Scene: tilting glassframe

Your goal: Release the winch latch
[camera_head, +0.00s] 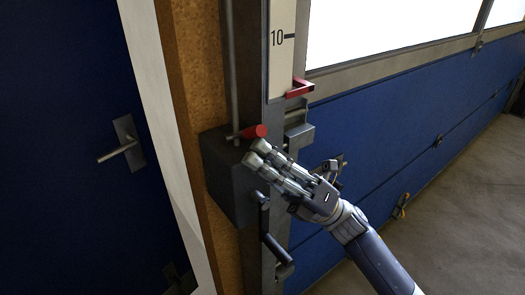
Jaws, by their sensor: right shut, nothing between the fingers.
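The winch is a dark grey box (224,178) on the post in the middle of the head view. A red-tipped lever (255,132), which looks like the latch, sticks out at its top. A black crank handle (272,240) hangs from the box's lower front. My right gripper (254,152) is shut and empty. Its fingertips are just below the red tip, in front of the box; I cannot tell whether they touch the lever. The fingers hide part of the box's right side. My left gripper is not in view.
A white scale (281,60) marked 10 and a red pointer (300,88) are above the winch on the post. A blue panel (400,130) with a window frame stands to the right. A blue door with a handle (122,147) is on the left. Bare floor (455,220) lies at lower right.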

